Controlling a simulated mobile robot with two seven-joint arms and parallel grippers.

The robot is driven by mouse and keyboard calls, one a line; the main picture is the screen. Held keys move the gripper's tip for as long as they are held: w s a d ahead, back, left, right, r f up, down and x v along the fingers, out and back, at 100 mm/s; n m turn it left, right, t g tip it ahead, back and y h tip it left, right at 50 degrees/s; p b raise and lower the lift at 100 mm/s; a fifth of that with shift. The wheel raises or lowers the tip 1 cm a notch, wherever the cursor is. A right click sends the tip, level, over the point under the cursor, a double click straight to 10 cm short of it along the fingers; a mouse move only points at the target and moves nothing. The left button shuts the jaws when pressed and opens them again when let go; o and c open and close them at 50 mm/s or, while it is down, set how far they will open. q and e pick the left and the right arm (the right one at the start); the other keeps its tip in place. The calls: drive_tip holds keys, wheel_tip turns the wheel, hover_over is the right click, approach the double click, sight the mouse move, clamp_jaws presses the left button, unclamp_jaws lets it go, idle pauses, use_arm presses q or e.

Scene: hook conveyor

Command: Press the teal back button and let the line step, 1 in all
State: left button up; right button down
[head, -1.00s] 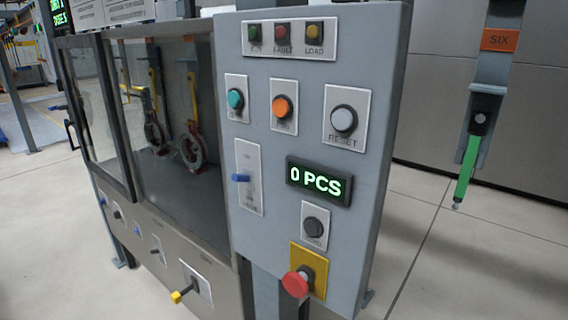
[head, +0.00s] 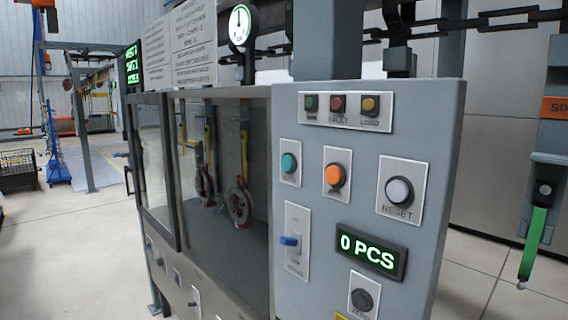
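The teal button (head: 289,163) sits on a light plate at the upper left of the grey control panel (head: 330,270). An orange button (head: 334,176) is to its right, then a grey RESET button (head: 398,191). The green-lit counter (head: 371,254) reads 0 PCS. Above the buttons are a green, a red and a yellow indicator (head: 370,105). Neither of my grippers shows in the head view, and nothing touches the teal button.
A glazed cabinet (head: 150,165) with hanging red-and-yellow hooks (head: 240,190) adjoins the panel on the left. A blue-handled switch (head: 289,241) is below the teal button. An overhead chain (head: 490,22) runs behind.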

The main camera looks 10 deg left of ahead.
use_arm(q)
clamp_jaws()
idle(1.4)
